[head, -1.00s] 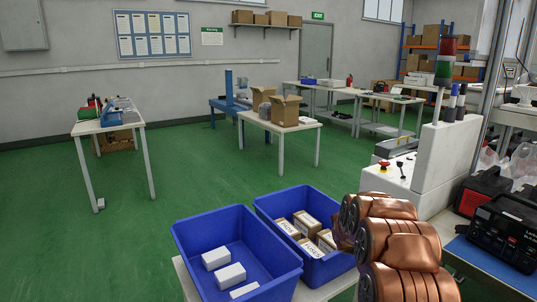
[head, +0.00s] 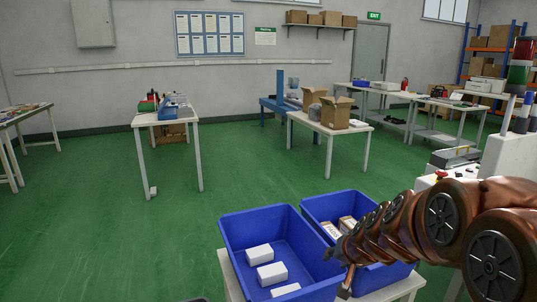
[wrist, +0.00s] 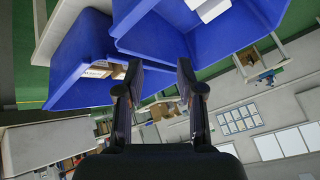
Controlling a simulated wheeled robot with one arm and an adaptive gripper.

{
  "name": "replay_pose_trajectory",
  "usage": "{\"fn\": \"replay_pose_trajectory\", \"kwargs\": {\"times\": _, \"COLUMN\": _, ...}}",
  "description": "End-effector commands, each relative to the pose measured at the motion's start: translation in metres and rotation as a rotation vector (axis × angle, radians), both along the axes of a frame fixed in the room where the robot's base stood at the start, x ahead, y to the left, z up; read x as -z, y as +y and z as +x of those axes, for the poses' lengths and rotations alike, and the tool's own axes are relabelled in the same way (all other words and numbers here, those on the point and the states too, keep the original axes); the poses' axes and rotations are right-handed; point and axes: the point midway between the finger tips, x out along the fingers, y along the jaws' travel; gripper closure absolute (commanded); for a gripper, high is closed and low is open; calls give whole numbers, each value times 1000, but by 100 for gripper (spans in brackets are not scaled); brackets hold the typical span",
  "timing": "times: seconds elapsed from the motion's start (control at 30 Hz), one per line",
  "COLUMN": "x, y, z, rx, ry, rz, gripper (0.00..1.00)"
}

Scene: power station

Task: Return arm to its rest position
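My copper-coloured arm reaches in from the right in the head view, across the front of the right blue bin (head: 312,205). My gripper (head: 342,272) is at its left end, near where the two bins meet. In the wrist view, my gripper (wrist: 160,68) has its two dark fingers apart with nothing between them. The picture there is upside down, with both bins beyond the fingers. The left blue bin (head: 236,240) holds white boxes (head: 271,273). The right bin holds labelled brown boxes (head: 347,223), partly hidden by my arm.
The bins stand on a white table (head: 403,288). A white machine (head: 508,160) with a signal tower is at the right, behind my arm. Farther back are a table with open cartons (head: 337,110) and a table with tools (head: 168,121). Green floor (head: 120,240) is clear at the left.

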Motion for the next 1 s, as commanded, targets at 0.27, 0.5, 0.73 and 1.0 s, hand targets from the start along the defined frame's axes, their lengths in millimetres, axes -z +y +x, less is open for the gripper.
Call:
{"fn": "replay_pose_trajectory", "kwargs": {"times": 0.27, "x": 24, "y": 40, "z": -158, "rx": -239, "ry": 352, "rz": -31, "gripper": 62}}
{"fn": "replay_pose_trajectory", "kwargs": {"times": 0.5, "x": 34, "y": 27, "z": -282, "rx": -332, "ry": 643, "rz": -111, "gripper": 62}}
{"fn": "replay_pose_trajectory", "kwargs": {"times": 0.73, "x": 33, "y": 3, "z": -360, "rx": -353, "ry": 836, "rz": -183, "gripper": 62}}
{"fn": "replay_pose_trajectory", "kwargs": {"times": 1.0, "x": 0, "y": -7, "z": -385, "rx": -349, "ry": 888, "rz": -214, "gripper": 62}}
